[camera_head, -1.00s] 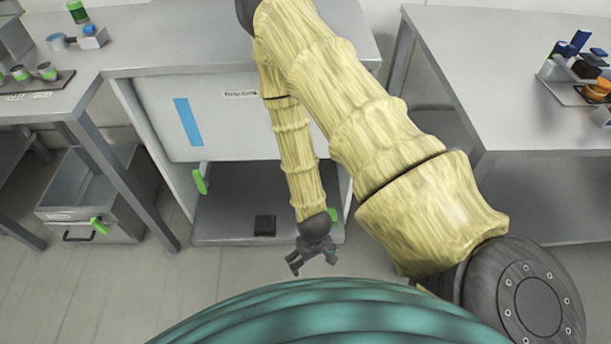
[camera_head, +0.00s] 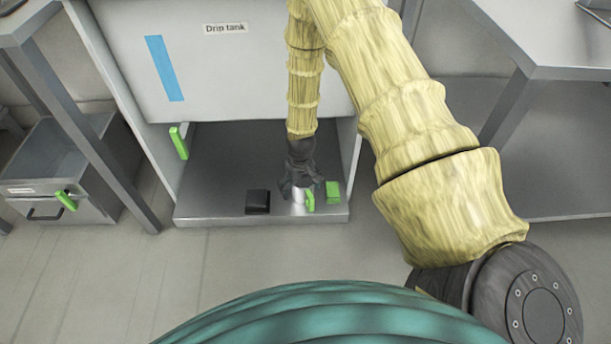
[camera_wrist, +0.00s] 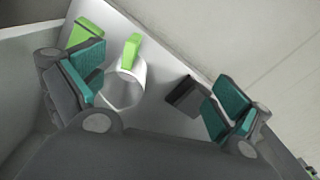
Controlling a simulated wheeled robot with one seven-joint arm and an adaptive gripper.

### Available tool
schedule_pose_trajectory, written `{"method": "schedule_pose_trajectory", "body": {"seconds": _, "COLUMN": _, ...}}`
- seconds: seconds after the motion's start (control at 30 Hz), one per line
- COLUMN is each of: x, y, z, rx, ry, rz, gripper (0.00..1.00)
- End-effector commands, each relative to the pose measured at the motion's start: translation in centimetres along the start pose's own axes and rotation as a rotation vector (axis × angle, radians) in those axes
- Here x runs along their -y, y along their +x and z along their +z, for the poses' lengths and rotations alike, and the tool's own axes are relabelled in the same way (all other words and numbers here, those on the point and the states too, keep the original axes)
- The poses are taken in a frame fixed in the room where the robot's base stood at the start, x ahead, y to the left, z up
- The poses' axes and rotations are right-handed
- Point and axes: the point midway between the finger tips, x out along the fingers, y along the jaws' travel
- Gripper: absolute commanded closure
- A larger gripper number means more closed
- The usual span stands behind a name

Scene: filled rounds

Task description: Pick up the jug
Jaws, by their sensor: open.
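The jug (camera_wrist: 122,92) is a white, open-topped vessel with a green handle (camera_wrist: 130,50). In the wrist view it stands between my open fingers, closer to the left finger. My gripper (camera_wrist: 160,98) is open, and I cannot tell whether a finger touches the jug. In the head view my gripper (camera_head: 299,185) is low over the shelf under the drip tank and hides much of the jug. A white bit of the jug (camera_head: 298,196) and its green handle (camera_head: 310,200) show there.
A black block (camera_head: 258,201) lies left of the jug and a green block (camera_head: 333,191) right of it, on the grey shelf (camera_head: 215,190). The drip tank (camera_head: 230,75) overhangs the shelf, with a green lever (camera_head: 178,142) at its left. A grey drawer bin (camera_head: 45,180) stands left.

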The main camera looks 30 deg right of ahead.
Motion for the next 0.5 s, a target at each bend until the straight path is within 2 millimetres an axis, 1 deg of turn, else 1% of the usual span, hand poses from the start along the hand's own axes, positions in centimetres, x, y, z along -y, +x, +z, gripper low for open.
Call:
{"method": "schedule_pose_trajectory", "body": {"seconds": 0.03, "x": -0.7, "y": 1.8, "z": -1.4, "rx": -0.004, "ry": 0.006, "rz": 0.0, "gripper": 0.0}}
{"method": "schedule_pose_trajectory", "body": {"seconds": 0.13, "x": -1.9, "y": 2.8, "z": -3.5, "rx": -0.003, "ry": 0.015, "rz": 0.0, "gripper": 0.0}}
{"method": "schedule_pose_trajectory", "body": {"seconds": 0.3, "x": -3.6, "y": 3.9, "z": -6.5, "rx": -0.002, "ry": 0.028, "rz": 0.0, "gripper": 0.0}}
{"method": "schedule_pose_trajectory", "body": {"seconds": 0.4, "x": -4.4, "y": 4.1, "z": -7.7, "rx": 0.0, "ry": 0.034, "rz": 0.001, "gripper": 0.0}}
{"method": "schedule_pose_trajectory", "body": {"seconds": 0.5, "x": -4.8, "y": 4.1, "z": -8.4, "rx": 0.003, "ry": 0.037, "rz": 0.001, "gripper": 0.0}}
